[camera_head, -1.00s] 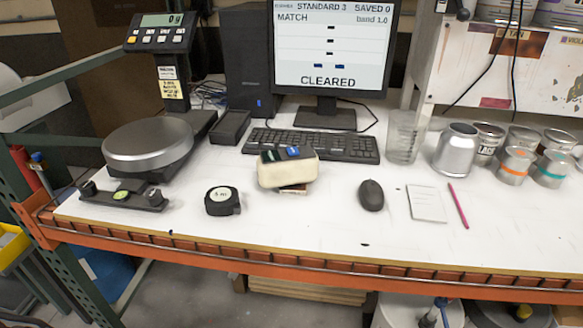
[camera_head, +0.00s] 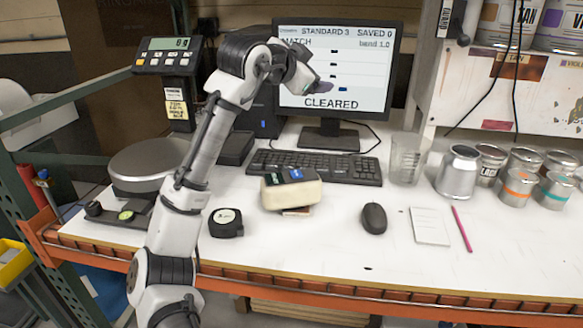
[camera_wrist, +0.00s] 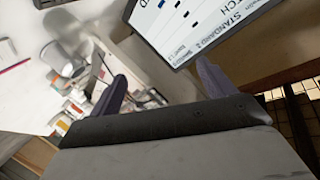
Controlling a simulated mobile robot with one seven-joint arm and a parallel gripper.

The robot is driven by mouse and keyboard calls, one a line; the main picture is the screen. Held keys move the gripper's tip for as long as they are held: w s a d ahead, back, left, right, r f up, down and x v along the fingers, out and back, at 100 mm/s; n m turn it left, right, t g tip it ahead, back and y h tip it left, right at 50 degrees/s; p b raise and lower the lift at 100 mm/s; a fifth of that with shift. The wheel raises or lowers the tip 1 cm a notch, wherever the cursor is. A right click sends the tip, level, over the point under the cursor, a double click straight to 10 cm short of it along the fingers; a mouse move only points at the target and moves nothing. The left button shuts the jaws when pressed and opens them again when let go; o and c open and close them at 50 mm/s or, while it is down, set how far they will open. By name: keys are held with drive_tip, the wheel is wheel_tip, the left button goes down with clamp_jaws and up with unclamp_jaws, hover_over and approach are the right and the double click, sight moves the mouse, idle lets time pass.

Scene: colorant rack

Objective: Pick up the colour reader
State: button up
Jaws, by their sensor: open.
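The colour reader (camera_head: 291,194) is a cream, rounded block with a dark top and a blue button. It rests on the white bench in front of the keyboard, on top of a small flat item (camera_head: 297,211) that is mostly hidden under it. My gripper (camera_head: 322,88) is raised well above and behind the reader, in front of the monitor screen. In the wrist view my gripper (camera_wrist: 162,85) shows two purple fingers spread apart with nothing between them. The reader is not visible in the wrist view.
A tape measure (camera_head: 226,223) lies left of the reader and a black mouse (camera_head: 374,218) lies right. The keyboard (camera_head: 315,167) and monitor (camera_head: 335,75) stand behind. A glass beaker (camera_head: 408,160) and several cans stand at right. A round scale (camera_head: 150,163) is at left.

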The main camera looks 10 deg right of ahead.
wheel_tip(320, 180, down, 9)
drive_tip(key=d+m+g+y, duration=0.2)
drive_tip(key=d+g+y, duration=0.1)
drive_tip(key=g+y, duration=0.65)
drive_tip(key=g, duration=0.2)
hover_over(290, 178)
wheel_tip(290, 178, down, 4)
wheel_tip(290, 178, down, 8)
drive_tip(key=shift+f+p, duration=0.15)
drive_tip(key=shift+p, duration=0.5)
drive_tip(key=shift+w+d+f+p, duration=0.15)
drive_tip(key=shift+f+p, duration=0.25)
drive_tip(key=shift+f, duration=0.95)
drive_tip(key=shift+w+f+p, duration=0.1)
drive_tip(key=shift+f+p, duration=0.3)
drive_tip(key=shift+f, duration=0.9)
drive_tip(key=shift+r, duration=0.1)
drive_tip(key=c, duration=1.7)
